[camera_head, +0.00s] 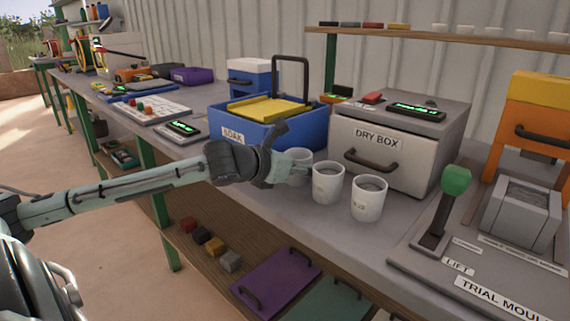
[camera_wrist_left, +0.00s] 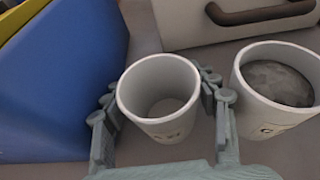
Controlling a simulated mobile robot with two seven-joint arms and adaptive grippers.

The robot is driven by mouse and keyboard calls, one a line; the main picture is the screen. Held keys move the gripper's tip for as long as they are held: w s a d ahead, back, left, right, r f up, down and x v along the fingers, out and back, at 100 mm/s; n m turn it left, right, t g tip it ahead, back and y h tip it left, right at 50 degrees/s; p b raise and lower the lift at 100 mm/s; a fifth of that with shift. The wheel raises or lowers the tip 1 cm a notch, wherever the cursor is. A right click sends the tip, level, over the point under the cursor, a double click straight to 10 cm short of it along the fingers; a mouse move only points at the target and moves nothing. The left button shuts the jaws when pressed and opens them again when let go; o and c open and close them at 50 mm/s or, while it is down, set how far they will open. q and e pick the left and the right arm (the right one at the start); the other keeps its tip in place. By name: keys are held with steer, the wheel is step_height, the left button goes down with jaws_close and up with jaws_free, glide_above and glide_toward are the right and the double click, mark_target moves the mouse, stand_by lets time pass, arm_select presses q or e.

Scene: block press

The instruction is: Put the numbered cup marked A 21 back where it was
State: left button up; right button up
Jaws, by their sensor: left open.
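A white cup (camera_head: 300,156) stands on the grey bench, leftmost in a row of three, between the blue soak bin and the dry box. In the left wrist view this cup (camera_wrist_left: 158,92) looks empty and has a label, roughly "A 21", hard to read. My left gripper (camera_head: 287,170) is at this cup. Its fingers (camera_wrist_left: 160,105) are open, one on each side of the cup. A second cup (camera_head: 328,185) stands just to the right; in the wrist view it (camera_wrist_left: 270,85) holds grey material and its label seems to start with C. A third cup (camera_head: 368,200) is further right. My right gripper is not in view.
The blue soak bin (camera_head: 262,137) with a yellow lid is close on the left. The dry box (camera_head: 385,150) with a dark handle is right behind the cups. A green-knobbed lever (camera_head: 440,205) and the trial mould press (camera_head: 520,215) stand at the right.

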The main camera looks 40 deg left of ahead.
arm_select(q)
steer(key=shift+s+r, duration=0.15)
steer(key=shift+s, duration=0.55)
steer(key=shift+s+d+r, duration=0.1)
steer(key=shift+s+r, duration=0.15)
steer(key=shift+s, duration=0.45)
steer(key=v, duration=0.5)
steer(key=shift+v, duration=1.15)
steer(key=shift+s+r, duration=0.35)
steer(key=shift+s, duration=0.1)
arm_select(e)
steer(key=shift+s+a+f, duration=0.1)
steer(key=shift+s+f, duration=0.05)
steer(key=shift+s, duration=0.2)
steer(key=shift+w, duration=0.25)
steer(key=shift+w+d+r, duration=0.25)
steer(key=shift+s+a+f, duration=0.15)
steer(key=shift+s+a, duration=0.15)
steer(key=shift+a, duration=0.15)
